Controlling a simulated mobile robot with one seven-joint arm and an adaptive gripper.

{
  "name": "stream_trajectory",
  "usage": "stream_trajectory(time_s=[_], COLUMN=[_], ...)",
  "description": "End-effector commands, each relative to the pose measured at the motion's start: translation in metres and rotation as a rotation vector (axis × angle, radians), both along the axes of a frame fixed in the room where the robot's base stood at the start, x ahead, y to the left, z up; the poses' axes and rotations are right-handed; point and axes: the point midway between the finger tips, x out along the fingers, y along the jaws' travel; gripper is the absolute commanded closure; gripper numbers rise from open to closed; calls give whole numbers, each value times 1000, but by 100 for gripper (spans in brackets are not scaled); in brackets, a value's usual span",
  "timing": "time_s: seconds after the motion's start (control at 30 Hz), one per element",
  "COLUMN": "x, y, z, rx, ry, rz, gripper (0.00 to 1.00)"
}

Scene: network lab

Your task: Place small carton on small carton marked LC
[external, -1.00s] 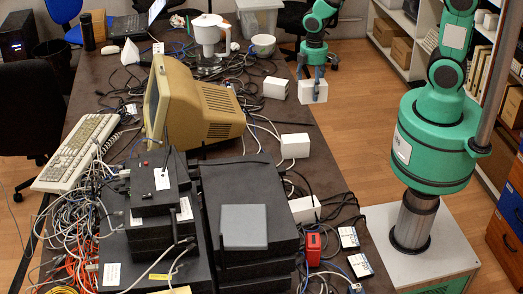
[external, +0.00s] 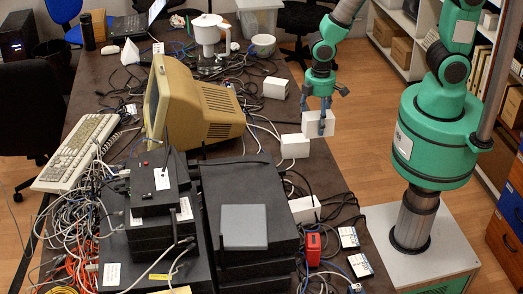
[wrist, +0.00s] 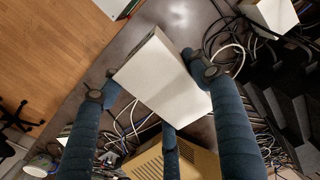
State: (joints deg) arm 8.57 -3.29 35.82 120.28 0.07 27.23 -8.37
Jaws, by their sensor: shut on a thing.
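My gripper (external: 320,118) is shut on a white small carton (external: 311,126) and holds it in the air by the table's right edge. In the wrist view the held carton (wrist: 162,78) sits tilted between the dark blue fingers of my gripper (wrist: 158,80). Three other white cartons stand on the table: one farther back (external: 276,88), one just below and left of the held carton in the picture (external: 295,146), and one nearer the camera (external: 304,209). No LC marking is readable on any of them. Another white carton shows at the wrist view's top right (wrist: 272,14).
A beige monitor (external: 212,112), black stacked devices (external: 250,185) and loose cables crowd the table left of the cartons. A red device (external: 313,249) lies near the front. Open wooden floor (external: 350,130) is right of the table edge.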

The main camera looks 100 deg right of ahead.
Motion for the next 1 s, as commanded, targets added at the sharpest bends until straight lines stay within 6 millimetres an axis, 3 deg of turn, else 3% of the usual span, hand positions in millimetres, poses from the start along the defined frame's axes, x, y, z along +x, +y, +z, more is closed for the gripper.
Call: stream_trajectory(time_s=[0.6, 1.0], x=[-26, -50], y=[130, 181], z=[2, 2], rx=[0, 0], ry=[-1, -1], rz=[9, 7], gripper=[70, 70])
